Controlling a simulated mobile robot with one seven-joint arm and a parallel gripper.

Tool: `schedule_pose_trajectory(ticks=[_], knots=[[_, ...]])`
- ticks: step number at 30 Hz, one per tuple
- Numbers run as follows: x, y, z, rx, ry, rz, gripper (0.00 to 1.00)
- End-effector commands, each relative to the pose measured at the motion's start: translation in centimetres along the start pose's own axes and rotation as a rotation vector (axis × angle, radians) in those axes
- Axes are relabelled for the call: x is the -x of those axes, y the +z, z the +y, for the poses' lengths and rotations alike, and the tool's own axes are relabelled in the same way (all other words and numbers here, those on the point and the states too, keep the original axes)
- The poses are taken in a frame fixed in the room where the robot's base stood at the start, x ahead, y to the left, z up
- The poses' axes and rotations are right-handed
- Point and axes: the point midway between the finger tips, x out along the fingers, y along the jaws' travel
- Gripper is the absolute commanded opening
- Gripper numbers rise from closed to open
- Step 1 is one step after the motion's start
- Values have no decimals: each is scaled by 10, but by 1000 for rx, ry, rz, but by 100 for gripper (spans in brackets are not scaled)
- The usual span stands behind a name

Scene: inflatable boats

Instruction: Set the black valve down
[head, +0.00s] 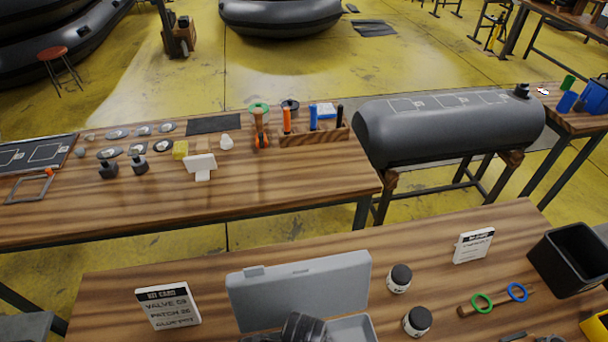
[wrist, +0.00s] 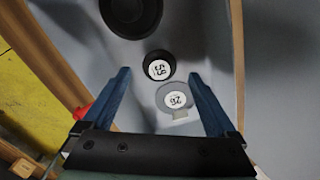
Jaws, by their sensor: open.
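In the wrist view a round black valve (wrist: 159,66) with a white numbered label lies on a grey surface, apparently the tray of the open grey case (head: 300,288). My gripper (wrist: 158,73) is open, its two blue fingers on either side of the valve with gaps. A grey round patch (wrist: 176,98) with a white label lies just below the valve, also between the fingers. A larger dark round thing (wrist: 130,14) is above. In the head view a dark part of my arm covers much of the grey tray (head: 355,328), hiding the valve there.
On the near table a kit card (head: 168,307) stands left of the case. Two small jars (head: 399,278) and another kit card (head: 473,245) are on its right, then a black bin (head: 572,260). Two more black valves (head: 138,164) stand on the far table.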

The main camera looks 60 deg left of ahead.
Motion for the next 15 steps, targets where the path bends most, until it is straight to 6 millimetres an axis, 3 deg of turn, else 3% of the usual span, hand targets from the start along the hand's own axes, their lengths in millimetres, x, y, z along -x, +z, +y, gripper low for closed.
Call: schedule_pose_trajectory(ticks=[3,9,15], knots=[[26,0,-1,-1,-4,1,92],[60,0,-1,0,-3,1,92],[74,0,0,0,0,0,92]])
